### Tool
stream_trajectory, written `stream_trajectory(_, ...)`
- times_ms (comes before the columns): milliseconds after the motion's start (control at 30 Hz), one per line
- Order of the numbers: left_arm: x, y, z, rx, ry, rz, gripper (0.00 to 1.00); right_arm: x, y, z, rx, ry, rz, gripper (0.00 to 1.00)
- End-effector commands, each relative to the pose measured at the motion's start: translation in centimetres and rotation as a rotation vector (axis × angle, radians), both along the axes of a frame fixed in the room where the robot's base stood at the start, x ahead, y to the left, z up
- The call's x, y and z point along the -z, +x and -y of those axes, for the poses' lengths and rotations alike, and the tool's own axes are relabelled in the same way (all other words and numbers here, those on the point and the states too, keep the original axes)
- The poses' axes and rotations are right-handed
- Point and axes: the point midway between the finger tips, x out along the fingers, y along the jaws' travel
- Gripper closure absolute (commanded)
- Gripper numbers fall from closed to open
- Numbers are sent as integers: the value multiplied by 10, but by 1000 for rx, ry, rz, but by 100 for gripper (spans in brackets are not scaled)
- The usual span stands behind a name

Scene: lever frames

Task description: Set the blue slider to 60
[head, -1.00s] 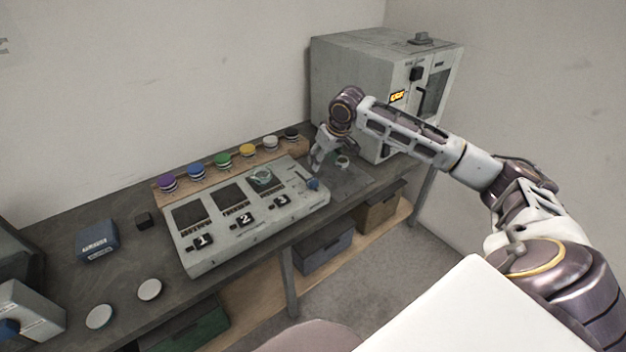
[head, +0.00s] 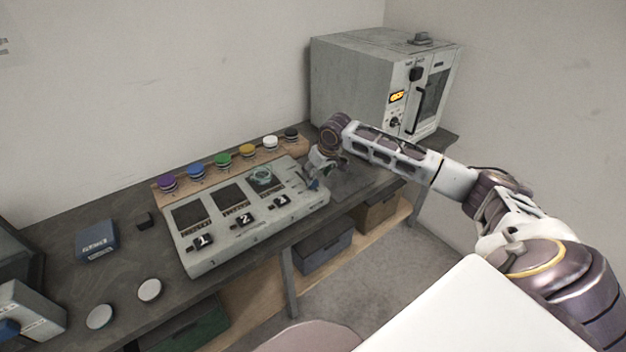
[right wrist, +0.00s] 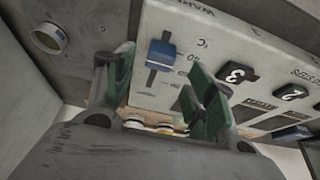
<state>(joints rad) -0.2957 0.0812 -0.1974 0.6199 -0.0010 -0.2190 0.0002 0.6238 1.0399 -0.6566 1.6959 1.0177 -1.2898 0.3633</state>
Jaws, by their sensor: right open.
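The blue slider (right wrist: 161,55) shows in the right wrist view as a blue block in a dark vertical slot on the pale control panel (right wrist: 190,25). Small scale marks and a °C sign stand beside it, but the exact setting is too blurred to read. My right gripper (right wrist: 160,88) is open and empty, its green-padded fingers spread on either side of the slider's line, with the slider just beyond the tips. In the head view my right gripper (head: 314,176) is low at the panel's right end and mostly hides the slider. My left gripper is not in view.
Numbered black switches (head: 245,218) sit along the panel front. Several coloured buttons (head: 222,160) line a wooden strip behind it. A grey oven-like box (head: 360,80) stands at the back right. A blue box (head: 97,240) and white discs (head: 149,289) lie at left.

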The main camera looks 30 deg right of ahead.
Motion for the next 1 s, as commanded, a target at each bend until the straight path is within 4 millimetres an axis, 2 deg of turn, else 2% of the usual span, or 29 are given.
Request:
stream_trajectory(200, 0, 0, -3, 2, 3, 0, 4, 25, 11, -1, 2, 1, 1, 45)
stream_trajectory(400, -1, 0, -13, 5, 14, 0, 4, 40, 17, -1, 0, -1, 1, 45)
stream_trajectory(567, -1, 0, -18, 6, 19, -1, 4, 44, 19, -1, 0, -1, 2, 45)
stream_trajectory(833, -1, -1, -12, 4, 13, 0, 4, 45, 19, -1, 0, -1, 2, 45)
stream_trajectory(1000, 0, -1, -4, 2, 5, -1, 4, 45, 19, -1, 0, -1, 1, 66)
